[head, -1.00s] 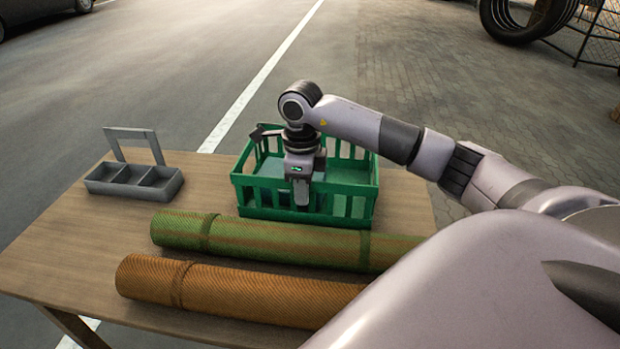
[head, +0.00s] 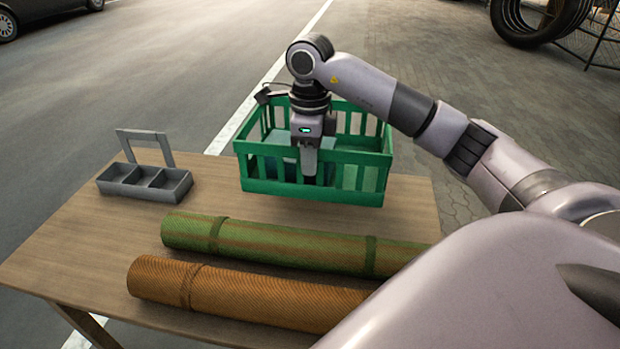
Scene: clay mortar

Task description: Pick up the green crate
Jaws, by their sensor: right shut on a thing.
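The green crate (head: 262,168) has slatted sides and hangs a little above the back right part of the wooden table, roughly level. My right gripper (head: 310,172) points down at the crate's near wall and is shut on it. The fingertips are partly hidden against the wall. Something bluish-grey shows inside the crate behind the slats, but I cannot tell what it is. My left gripper is not in view.
A green rolled mat (head: 290,246) and an orange rolled mat (head: 240,290) lie across the front. Bare table lies between caddy and crate.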

